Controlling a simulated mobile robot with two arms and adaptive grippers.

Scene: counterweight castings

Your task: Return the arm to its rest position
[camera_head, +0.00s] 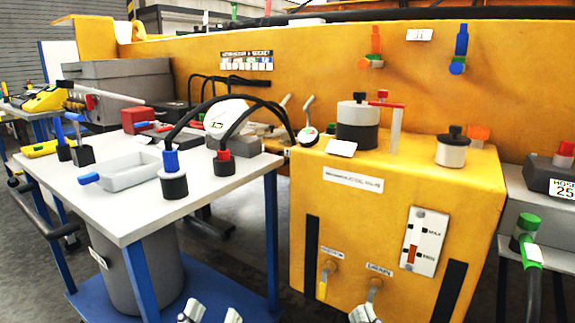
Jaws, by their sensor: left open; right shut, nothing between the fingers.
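My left gripper (212,314) shows only as two fingertips at the bottom edge of the head view. The fingertips are apart with nothing between them. They are in front of the blue lower shelf of the white-topped cart (130,220). My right gripper (364,313) shows at the bottom edge, right of the left one. Its fingertips are together and hold nothing. The rest of both arms is out of view.
The cart top holds a grey tray (130,171) and black plugs with blue and red collars on looping hoses. A black-and-grey cylinder (357,125) and a white pot (452,151) stand on the yellow box. A grey table with a green-handled fitting (527,230) is at right.

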